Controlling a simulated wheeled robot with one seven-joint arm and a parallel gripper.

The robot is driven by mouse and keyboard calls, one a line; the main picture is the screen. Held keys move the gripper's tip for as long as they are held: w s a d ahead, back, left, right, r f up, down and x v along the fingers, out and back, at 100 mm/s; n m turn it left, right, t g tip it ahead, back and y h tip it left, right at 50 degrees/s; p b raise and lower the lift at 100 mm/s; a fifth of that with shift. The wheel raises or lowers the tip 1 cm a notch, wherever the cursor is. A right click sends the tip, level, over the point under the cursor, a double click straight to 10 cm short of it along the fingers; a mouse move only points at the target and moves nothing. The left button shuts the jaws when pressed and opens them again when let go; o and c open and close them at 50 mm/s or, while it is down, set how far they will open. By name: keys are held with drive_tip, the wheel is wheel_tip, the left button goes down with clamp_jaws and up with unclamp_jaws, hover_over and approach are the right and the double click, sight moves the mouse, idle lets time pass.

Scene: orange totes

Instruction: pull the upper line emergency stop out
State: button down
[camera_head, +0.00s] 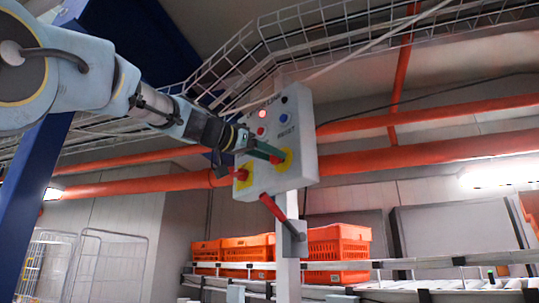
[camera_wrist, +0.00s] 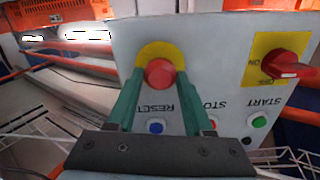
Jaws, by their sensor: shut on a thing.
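The emergency stop is a round red button (camera_wrist: 160,73) on a yellow disc (camera_wrist: 152,50), on a pale grey control panel (camera_head: 302,112). My gripper (camera_wrist: 160,82) has its two green fingers on either side of the red button, shut on it. In the head view my gripper (camera_head: 276,157) reaches the panel's lower right from the left; its fingers hide the button, and only part of the yellow disc shows. I cannot tell whether the button is pressed in or out.
A red rotary switch (camera_wrist: 288,70) on a yellow plate sits beside the stop. Blue (camera_wrist: 155,126), red (camera_wrist: 210,123) and green (camera_wrist: 259,121) buttons share the panel. A red lever (camera_head: 272,207) juts out below. Orange totes (camera_head: 338,242) stand behind; a wire cable tray (camera_head: 300,22) runs above.

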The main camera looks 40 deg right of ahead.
idle(0.3)
drive_tip(key=shift+a+f+b, duration=0.2)
drive_tip(key=shift+a+b, duration=0.25)
drive_tip(key=shift+b, duration=0.4)
drive_tip(key=shift+a+b, duration=0.25)
drive_tip(key=shift+b, duration=0.05)
drive_tip(key=shift+r, duration=0.15)
drive_tip(key=c, duration=0.8)
unclamp_jaws()
drive_tip(key=shift+o, duration=1.1)
drive_tip(key=shift+a, duration=0.1)
drive_tip(key=o, duration=0.3)
